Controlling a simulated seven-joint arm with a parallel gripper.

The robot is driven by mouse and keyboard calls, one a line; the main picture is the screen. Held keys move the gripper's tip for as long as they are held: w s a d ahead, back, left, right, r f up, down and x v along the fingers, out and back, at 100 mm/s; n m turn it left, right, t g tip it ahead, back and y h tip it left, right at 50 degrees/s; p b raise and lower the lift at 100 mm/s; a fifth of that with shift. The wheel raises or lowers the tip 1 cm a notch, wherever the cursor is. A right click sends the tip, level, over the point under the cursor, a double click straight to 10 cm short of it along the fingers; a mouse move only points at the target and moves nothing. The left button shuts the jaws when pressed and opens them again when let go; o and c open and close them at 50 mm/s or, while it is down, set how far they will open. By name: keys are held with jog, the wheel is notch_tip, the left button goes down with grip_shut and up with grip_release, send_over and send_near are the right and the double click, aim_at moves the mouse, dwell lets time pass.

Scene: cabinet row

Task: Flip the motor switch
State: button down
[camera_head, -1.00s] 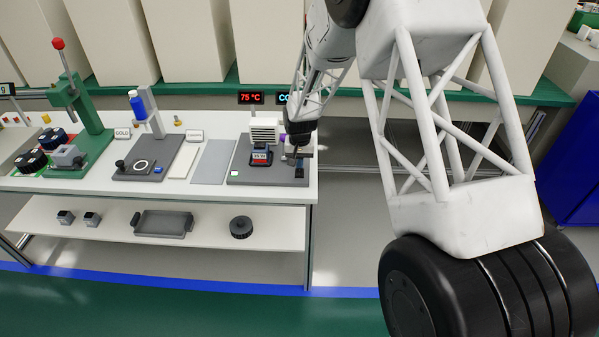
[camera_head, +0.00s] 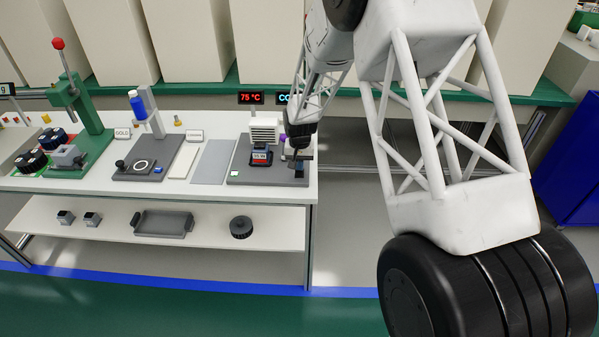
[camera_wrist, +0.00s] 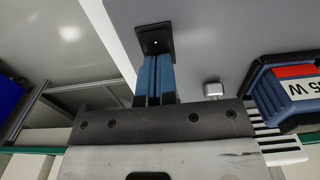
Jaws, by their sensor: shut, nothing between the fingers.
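My gripper (camera_head: 298,171) is shut and empty, pointing down over the right end of a grey plate (camera_head: 245,179) on the white bench. In the wrist view, its blue fingers (camera_wrist: 155,58) lie together, their tips at the near edge of a small black square part (camera_wrist: 155,38). This part looks like the switch, but its lever cannot be made out, and contact cannot be told. In the head view, the gripper hides most of that spot. Left of it is a blue device with a white finned block (camera_head: 265,131), also at the right of the wrist view (camera_wrist: 288,90).
A red 75 °C display (camera_head: 251,97) stands behind the device. The bench ends just right of the gripper.

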jog(key=shift+f, duration=0.25)
jog(key=shift+r, duration=3.55)
